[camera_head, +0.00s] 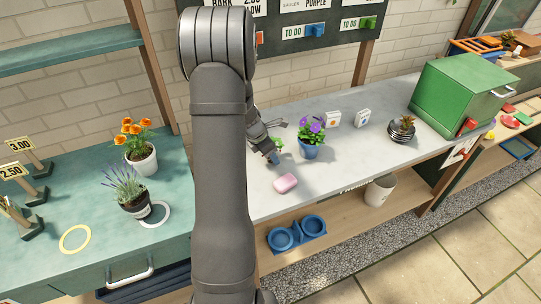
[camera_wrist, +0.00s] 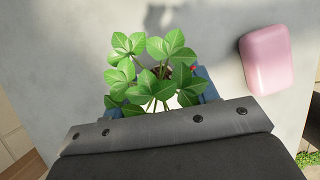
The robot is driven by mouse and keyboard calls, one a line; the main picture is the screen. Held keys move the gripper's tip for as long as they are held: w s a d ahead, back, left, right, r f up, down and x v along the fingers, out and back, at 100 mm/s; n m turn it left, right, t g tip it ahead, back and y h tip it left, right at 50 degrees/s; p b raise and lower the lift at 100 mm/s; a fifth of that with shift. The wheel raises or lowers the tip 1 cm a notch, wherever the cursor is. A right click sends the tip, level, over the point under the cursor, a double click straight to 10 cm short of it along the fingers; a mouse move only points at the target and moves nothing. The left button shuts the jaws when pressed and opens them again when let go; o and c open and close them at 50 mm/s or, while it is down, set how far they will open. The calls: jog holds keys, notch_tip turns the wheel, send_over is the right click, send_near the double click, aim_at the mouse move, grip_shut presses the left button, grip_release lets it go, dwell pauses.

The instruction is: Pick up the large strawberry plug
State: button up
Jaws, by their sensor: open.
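The strawberry plug (camera_wrist: 152,75) shows in the wrist view as a clump of broad green leaves with one small red berry at its right side. Its root part is mostly hidden by the leaves. My gripper (camera_wrist: 158,98) is open, with a blue finger part on each side of the clump. I cannot tell whether either finger touches it. In the head view my gripper (camera_head: 272,155) is low over the grey bench, left of the purple-flowered pot, and the plug is mostly hidden behind it.
A pink block (camera_head: 286,183) lies close by on the grey bench (camera_head: 345,165). The purple flowers in a blue pot (camera_head: 311,150) stand just right of my gripper.

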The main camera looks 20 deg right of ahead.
jog(key=shift+f, duration=0.15)
jog(key=c, duration=1.1)
jog(key=shift+o, duration=0.2)
